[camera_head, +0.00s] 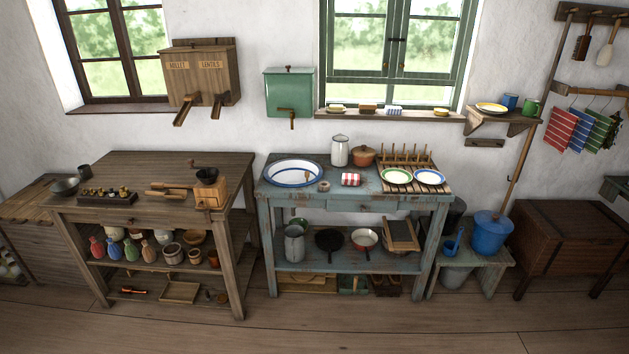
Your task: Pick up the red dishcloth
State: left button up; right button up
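A red dishcloth (562,128) with a pale pattern hangs from the wooden rail (595,91) on the right wall. Neither of my grippers shows in this view.
A dark wooden chest (575,240) stands below the cloths. Left of it, a low bench (493,262) bears a blue bucket (488,236), and a broom-like stick (524,165) leans at the wall. A shelf (500,122) holds cups and a plate. The front floor (400,325) is clear.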

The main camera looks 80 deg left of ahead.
aim_at(347, 178)
jog(key=u, duration=2.5)
jog(key=i+l+u, duration=0.6)
jog(key=i, duration=0.15)
